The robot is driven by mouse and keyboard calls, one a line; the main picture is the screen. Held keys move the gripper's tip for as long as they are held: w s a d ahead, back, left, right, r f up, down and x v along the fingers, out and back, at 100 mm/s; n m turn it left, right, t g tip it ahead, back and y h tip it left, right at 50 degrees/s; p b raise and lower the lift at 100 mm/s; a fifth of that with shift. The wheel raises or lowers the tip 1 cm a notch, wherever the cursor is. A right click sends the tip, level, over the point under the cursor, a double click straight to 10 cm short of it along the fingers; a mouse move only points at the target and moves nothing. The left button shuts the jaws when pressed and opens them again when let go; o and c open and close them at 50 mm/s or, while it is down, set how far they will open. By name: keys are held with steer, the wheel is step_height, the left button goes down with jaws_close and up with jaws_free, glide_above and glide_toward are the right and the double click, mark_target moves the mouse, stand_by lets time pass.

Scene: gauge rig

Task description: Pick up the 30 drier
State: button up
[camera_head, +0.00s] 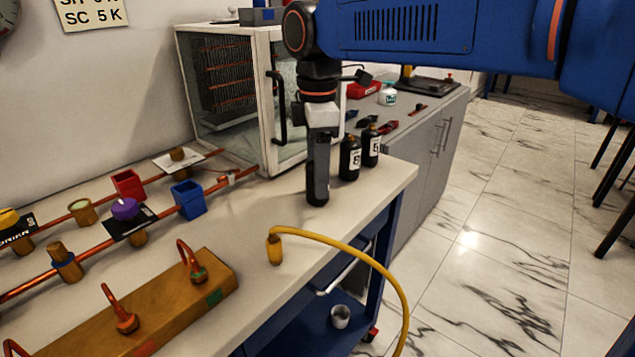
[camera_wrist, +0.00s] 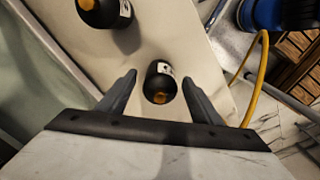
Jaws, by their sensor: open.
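Two black bottles with white labels stand on the bench in the head view, a nearer one (camera_head: 349,158) and one to its right (camera_head: 370,146). Their label marks are too small to read surely, so I cannot tell which is the 30 drier. My gripper (camera_head: 318,198) points down just left of them, open. In the wrist view a black bottle with an orange top (camera_wrist: 160,83) shows between the open fingers (camera_wrist: 160,82), with no visible contact. Another such bottle (camera_wrist: 104,12) is at the upper left, partly cut off.
A glass-doored cabinet (camera_head: 232,90) stands behind my gripper. A yellow hose (camera_head: 345,246) arcs over the bench's front edge. Copper pipes with brass fittings, a red box (camera_head: 128,185) and a blue box (camera_head: 188,200) are at left. A black card (camera_head: 18,233) seems to read DRIER.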

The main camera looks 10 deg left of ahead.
steer(key=c, duration=1.3)
